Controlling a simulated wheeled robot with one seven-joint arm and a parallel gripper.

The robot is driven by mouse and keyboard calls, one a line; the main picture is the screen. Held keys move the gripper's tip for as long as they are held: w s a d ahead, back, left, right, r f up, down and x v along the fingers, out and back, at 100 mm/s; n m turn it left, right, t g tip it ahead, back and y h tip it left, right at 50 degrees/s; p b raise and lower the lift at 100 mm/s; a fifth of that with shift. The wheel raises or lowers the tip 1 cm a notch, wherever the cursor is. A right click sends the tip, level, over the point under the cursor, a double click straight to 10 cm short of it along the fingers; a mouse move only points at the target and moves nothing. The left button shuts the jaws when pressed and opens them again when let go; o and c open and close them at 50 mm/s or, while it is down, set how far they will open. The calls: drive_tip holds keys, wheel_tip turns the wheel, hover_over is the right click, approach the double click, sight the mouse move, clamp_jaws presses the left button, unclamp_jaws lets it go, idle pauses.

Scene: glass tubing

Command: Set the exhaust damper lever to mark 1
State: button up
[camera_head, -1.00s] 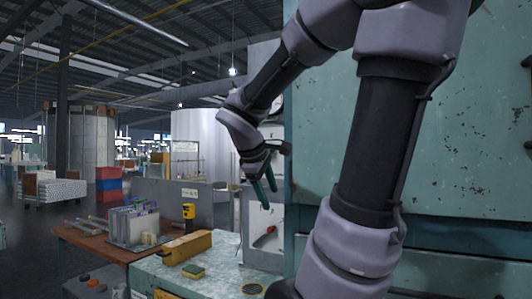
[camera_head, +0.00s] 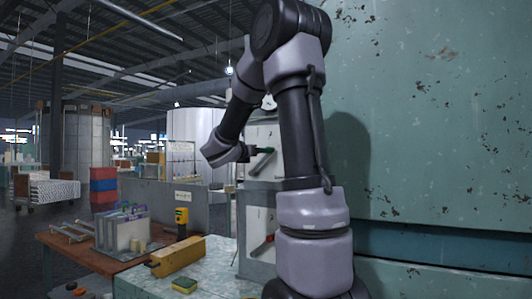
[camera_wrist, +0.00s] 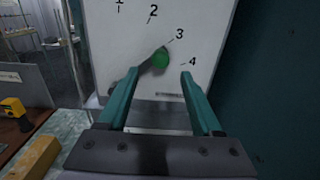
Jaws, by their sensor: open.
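The damper lever (camera_wrist: 152,64) is a short dark arm with a round green knob on a white panel (camera_wrist: 110,50), seen in the wrist view. The panel carries printed marks 1, 2, 3 and 4 in an arc. The lever points up and right, roughly toward mark 3 (camera_wrist: 179,33). My gripper (camera_wrist: 160,80) is open, its two green fingers spread, with the knob appearing between the fingertips. I cannot tell the depth gap.
A large worn teal cabinet wall (camera_head: 430,120) stands close on the right. A bench with a yellow block (camera_head: 178,256) and a sponge (camera_head: 185,285) stands in front.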

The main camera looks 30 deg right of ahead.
drive_tip(key=x, duration=0.6)
clamp_jaws()
idle(1.4)
